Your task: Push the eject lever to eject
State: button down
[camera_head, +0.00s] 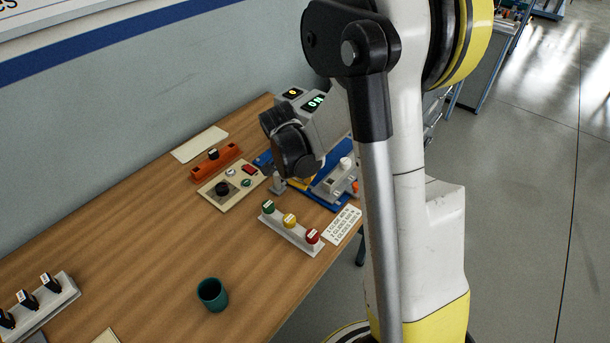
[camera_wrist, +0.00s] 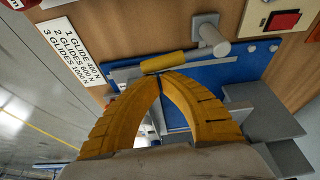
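A blue base plate (camera_head: 325,202) lies at the table's right edge, partly hidden behind my arm; in the wrist view it also shows (camera_wrist: 245,62). In the head view my arm mostly hides the gripper.
A strip with green, yellow and red knobs (camera_head: 291,229) and a printed card (camera_head: 342,226) lie in front. A cream control panel (camera_head: 222,198) and an orange block (camera_head: 215,161) are to the left. A teal cup (camera_head: 212,294) stands nearer. The table's left middle is clear.

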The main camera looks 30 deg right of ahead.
jog(key=shift+s+a+m, duration=0.2)
jog(key=shift+m, duration=0.3)
jog(key=a+m, duration=0.1)
jog(key=s+a+m+g, duration=0.1)
jog(key=shift+s+m, duration=0.1)
jog(key=shift+m, duration=0.3)
jog(key=shift+s+a, duration=0.15)
jog(key=shift+a, duration=0.65)
jog(key=shift+s+a, duration=0.15)
jog(key=shift+a, duration=0.75)
jog(key=d, duration=0.2)
jog(key=s+d, duration=0.1)
jog(key=shift+d+r, duration=0.3)
jog(key=shift+r, duration=0.1)
jog(key=p+v, duration=0.4)
jog(key=v, duration=0.6)
jog(key=shift+w, duration=0.55)
jog(key=shift+d, duration=0.1)
